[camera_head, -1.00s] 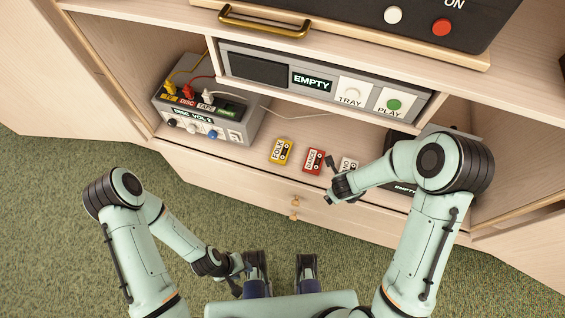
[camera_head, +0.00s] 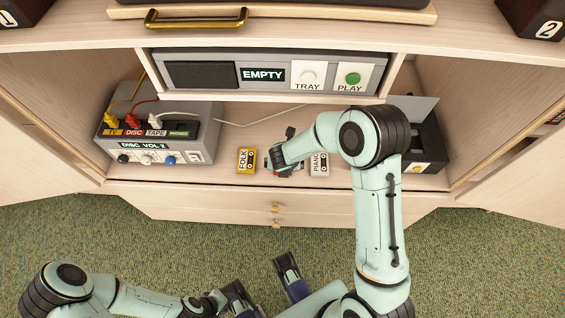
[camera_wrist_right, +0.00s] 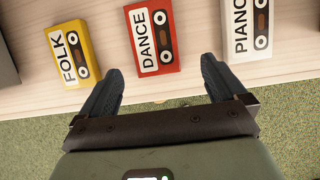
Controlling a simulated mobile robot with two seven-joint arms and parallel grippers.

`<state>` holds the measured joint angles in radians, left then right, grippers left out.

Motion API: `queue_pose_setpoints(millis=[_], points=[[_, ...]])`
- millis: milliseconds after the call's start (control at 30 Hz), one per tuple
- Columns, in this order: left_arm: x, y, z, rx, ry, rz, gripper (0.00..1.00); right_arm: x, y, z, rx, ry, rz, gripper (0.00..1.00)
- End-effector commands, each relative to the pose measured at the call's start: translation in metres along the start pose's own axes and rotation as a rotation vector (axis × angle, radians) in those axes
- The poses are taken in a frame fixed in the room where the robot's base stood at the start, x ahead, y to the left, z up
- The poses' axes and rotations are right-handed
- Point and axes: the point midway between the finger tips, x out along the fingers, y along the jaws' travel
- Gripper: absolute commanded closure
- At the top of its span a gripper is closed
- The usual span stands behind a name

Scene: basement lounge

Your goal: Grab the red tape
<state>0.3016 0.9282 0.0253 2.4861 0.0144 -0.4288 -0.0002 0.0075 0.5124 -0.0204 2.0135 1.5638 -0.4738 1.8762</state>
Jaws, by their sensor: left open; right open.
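The red tape, labelled DANCE (camera_wrist_right: 155,38), lies on the shelf in the right wrist view, between a yellow and a white tape. In the head view only a bit of its red shows; my right arm's end hides the rest. My right gripper (camera_wrist_right: 160,72) is open and empty. Its two fingertips are apart, just short of the red tape's near edge and to either side of it. My left gripper (camera_head: 259,272) is open and empty, low over the green carpet in front of the cabinet, away from the tapes.
The yellow FOLK tape (camera_head: 246,160) and white PIANO tape (camera_head: 319,163) flank the red one. A grey switch box (camera_head: 195,143) with cables stands left. A dark device with a raised lid (camera_head: 428,145) stands right. Above is a grey player (camera_head: 205,75) reading EMPTY. Shelf ahead of the yellow tape is clear.

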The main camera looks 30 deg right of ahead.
Motion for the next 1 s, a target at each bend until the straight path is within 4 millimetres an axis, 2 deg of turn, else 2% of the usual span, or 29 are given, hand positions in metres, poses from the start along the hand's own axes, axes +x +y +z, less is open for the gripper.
queue_pose_setpoints(millis=[400,667,867,1000], points=[[0.008,-0.001,-0.004,0.001,0.012,0.002,0.57,0.051,0.005,0.007,0.0,0.002,-0.001,0.02],[0.007,-0.001,-0.005,0.001,0.013,0.003,0.57,0.052,0.006,0.008,-0.001,0.0,0.001,0.02],[0.007,-0.001,-0.004,0.001,0.012,0.003,0.57,0.052,0.006,0.008,-0.001,0.0,0.001,0.63],[0.007,-0.001,-0.004,0.001,0.012,0.003,0.57,0.052,0.006,0.008,-0.001,0.0,0.001,0.64]])
